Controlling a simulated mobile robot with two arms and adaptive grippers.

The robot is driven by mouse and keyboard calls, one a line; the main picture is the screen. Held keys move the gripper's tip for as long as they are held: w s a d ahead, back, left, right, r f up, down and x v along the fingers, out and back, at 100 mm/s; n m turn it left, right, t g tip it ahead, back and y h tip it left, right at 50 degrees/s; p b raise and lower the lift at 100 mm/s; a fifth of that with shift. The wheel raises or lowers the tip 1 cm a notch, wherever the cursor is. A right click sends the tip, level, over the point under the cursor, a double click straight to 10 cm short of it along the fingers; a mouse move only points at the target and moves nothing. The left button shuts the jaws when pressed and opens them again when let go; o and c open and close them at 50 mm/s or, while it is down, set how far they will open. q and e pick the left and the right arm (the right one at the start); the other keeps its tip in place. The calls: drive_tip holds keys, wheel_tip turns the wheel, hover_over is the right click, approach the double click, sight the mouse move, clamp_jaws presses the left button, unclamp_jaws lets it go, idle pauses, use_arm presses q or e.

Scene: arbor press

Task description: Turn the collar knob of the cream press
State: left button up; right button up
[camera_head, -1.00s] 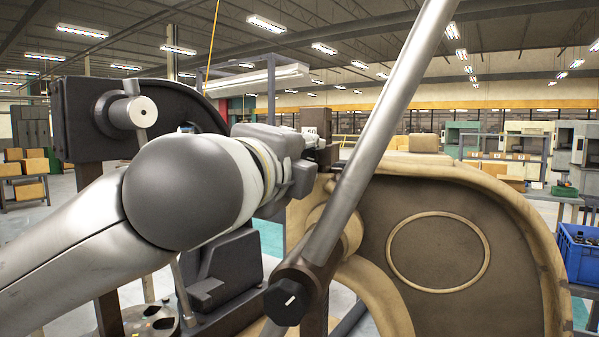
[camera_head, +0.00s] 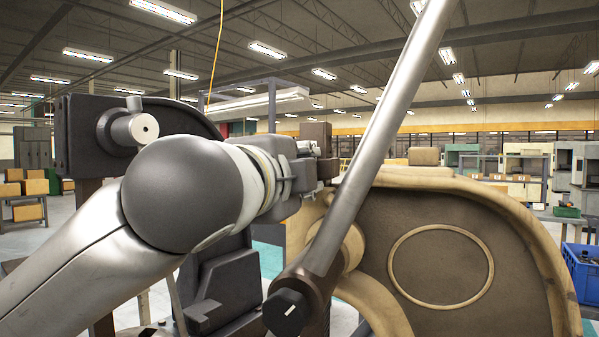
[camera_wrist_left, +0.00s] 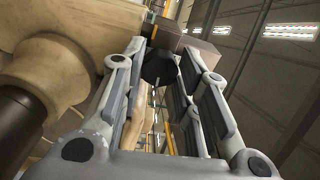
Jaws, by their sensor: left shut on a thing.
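The cream press (camera_head: 540,250) fills the right of the head view, with a steel lever (camera_head: 375,140) slanting across it. A black knob with a white mark (camera_head: 286,312) is on the lever's dark hub. My left gripper (camera_head: 312,168) is beyond the lever, near the press's head; its fingertips are partly hidden. In the left wrist view its fingers (camera_wrist_left: 160,72) stand either side of a dark faceted knob (camera_wrist_left: 158,66) and are shut on it. The cream casting (camera_wrist_left: 60,65) is close on the left there. I cannot tell how far the held knob is turned. My right gripper is not in view.
A dark press (camera_head: 85,135) stands behind my left arm. A brown block (camera_head: 316,133) is just beyond my left gripper. A blue crate (camera_head: 580,275) is at the right edge. Benches with boxes stand farther back.

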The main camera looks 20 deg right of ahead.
use_arm(q)
drive_tip(key=o, duration=1)
drive_tip(key=shift+a, duration=0.1)
drive_tip(key=v, duration=1.2)
